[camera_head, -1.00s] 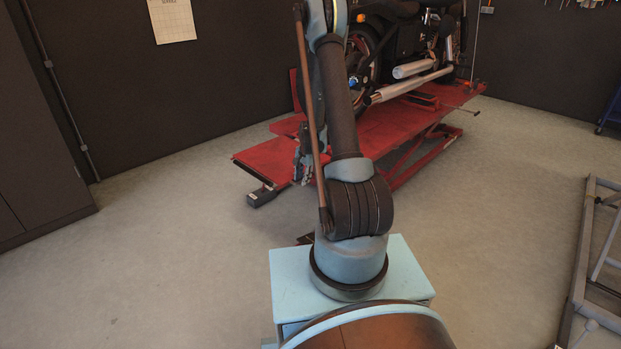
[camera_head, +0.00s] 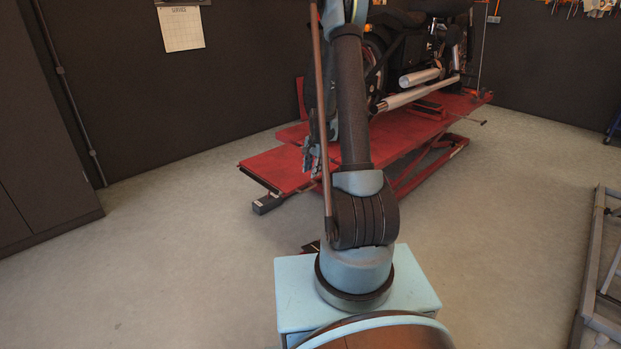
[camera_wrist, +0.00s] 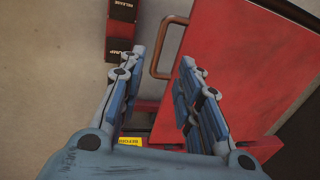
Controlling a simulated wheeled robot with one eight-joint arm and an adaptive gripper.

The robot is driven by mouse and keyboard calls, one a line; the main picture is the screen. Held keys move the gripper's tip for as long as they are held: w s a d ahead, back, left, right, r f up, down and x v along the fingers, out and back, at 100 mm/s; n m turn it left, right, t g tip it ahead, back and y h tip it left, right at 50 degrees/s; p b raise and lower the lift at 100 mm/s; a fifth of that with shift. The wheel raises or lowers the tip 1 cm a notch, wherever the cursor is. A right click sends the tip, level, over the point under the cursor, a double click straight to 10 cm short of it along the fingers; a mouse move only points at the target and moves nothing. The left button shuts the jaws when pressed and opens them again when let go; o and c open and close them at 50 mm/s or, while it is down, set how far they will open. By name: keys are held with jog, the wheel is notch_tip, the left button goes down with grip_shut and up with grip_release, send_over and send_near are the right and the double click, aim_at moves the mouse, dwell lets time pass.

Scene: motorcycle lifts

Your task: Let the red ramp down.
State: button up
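The red ramp (camera_head: 278,168) is the flat panel at the left end of the red motorcycle lift. In the head view it sits above the floor, roughly in line with the deck. In the wrist view the ramp (camera_wrist: 235,65) fills the right side, with a brown loop handle (camera_wrist: 155,62) at its left edge. My gripper (camera_wrist: 162,57) is open, with a finger on each side of the handle's lower part in the picture; I cannot tell whether they touch it. In the head view my gripper (camera_head: 313,158) is partly hidden by my arm, beside the ramp.
A motorcycle (camera_head: 425,50) stands on the lift deck (camera_head: 395,137). A grey frame (camera_head: 592,270) stands at right. Left floor is clear.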

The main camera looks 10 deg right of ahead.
jog(key=shift+s+r, duration=0.15)
jog(key=shift+r, duration=1.2)
jog(key=shift+r, duration=0.1)
